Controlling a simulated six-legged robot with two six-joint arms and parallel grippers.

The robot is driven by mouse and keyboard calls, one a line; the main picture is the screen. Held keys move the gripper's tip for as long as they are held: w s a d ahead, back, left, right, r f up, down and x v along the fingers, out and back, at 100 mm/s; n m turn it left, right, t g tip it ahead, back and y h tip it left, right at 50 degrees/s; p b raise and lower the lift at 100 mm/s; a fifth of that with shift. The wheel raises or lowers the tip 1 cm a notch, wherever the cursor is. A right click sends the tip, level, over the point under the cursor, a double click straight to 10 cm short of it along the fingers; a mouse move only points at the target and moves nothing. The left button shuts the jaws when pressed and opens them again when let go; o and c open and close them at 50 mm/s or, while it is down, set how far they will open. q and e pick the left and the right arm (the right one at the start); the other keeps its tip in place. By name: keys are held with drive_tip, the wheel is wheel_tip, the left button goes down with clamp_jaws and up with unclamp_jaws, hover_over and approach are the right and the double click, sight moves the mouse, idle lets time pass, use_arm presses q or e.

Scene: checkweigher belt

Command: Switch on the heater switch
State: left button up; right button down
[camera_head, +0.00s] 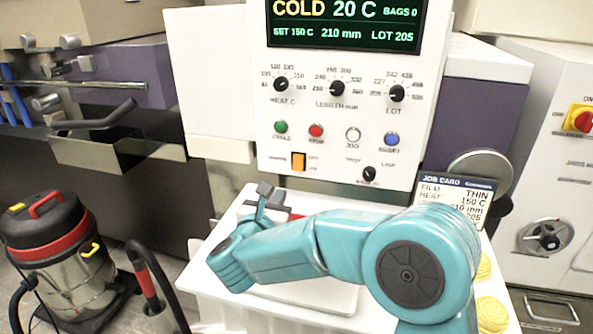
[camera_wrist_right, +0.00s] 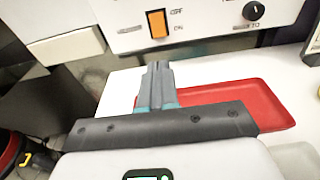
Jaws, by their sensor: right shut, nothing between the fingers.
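The heater switch (camera_head: 298,161) is an orange rocker in a dark frame, low on the white control panel (camera_head: 245,165). It also shows in the right wrist view (camera_wrist_right: 157,23), with small labels at its right, seemingly OFF above and ON below. Which way the rocker is tipped I cannot tell. The display (camera_head: 345,22) reads COLD 20 C and SET 150 C. My right gripper (camera_head: 268,193) is shut and empty, below and left of the switch. In the wrist view its fingertips (camera_wrist_right: 157,67) point at the panel just under the switch, apart from it. My left gripper is out of view.
Above the switch are green (camera_head: 281,127), red, white and blue buttons and several dials. A small black knob (camera_head: 369,174) is to its right. A red tray (camera_wrist_right: 230,97) lies on the white table below the panel. A job card (camera_head: 455,195) stands at the right.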

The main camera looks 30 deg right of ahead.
drive_tip(key=shift+a, duration=0.15)
drive_tip(key=p, duration=0.4)
approach(298, 166)
drive_tip(key=x, duration=0.5)
drive_tip(key=shift+w+d+f, duration=0.25)
drive_tip(key=shift+w+f, duration=0.05)
drive_tip(key=shift+f, duration=0.05)
drive_tip(key=shift+w+d+f, duration=0.15)
drive_tip(key=shift+w+d, duration=0.15)
drive_tip(key=shift+d, duration=0.1)
drive_tip(key=b, duration=0.4)
drive_tip(key=f+t+h+b, duration=0.1)
drive_tip(key=b, duration=0.4)
drive_tip(key=shift+w+d, duration=0.15)
drive_tip(key=shift+d, duration=0.1)
drive_tip(key=shift+r+p, duration=0.35)
drive_tip(key=shift+r, duration=0.3)
